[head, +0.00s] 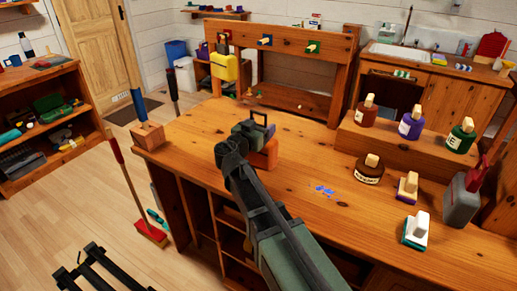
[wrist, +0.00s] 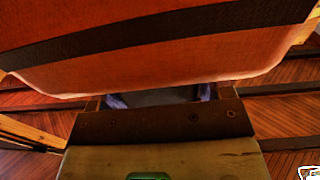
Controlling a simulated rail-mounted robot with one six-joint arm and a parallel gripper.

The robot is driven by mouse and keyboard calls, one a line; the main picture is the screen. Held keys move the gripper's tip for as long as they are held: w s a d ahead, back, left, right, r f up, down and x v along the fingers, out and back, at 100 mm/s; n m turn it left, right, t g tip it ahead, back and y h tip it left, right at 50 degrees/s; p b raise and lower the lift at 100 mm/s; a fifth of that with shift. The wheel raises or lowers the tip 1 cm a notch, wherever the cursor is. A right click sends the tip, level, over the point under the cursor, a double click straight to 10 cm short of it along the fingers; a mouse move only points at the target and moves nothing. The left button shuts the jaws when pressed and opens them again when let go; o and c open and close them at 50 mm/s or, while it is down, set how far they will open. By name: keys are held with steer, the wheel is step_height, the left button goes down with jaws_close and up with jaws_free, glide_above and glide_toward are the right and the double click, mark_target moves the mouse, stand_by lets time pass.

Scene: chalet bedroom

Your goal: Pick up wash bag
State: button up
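An orange-red bag with a dark band, which looks like the wash bag (head: 265,157), is at the wooden workbench, partly hidden behind my gripper (head: 251,128). In the wrist view the bag (wrist: 170,58) fills the upper part of the picture, very close. My gripper (wrist: 160,97) shows there below the bag, with its two fingers apart and a grey patch between them. The fingertips are hidden by the bag. I cannot tell whether they hold any part of it.
The workbench (head: 300,190) holds a blue splash (head: 324,190), several bottles and stamp-like blocks at right, and a grey can (head: 462,202). A yellow bag (head: 224,66) hangs from the peg rack (head: 280,42). A red broom (head: 150,234) stands left of the bench.

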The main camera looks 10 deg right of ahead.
steer(key=c, duration=1)
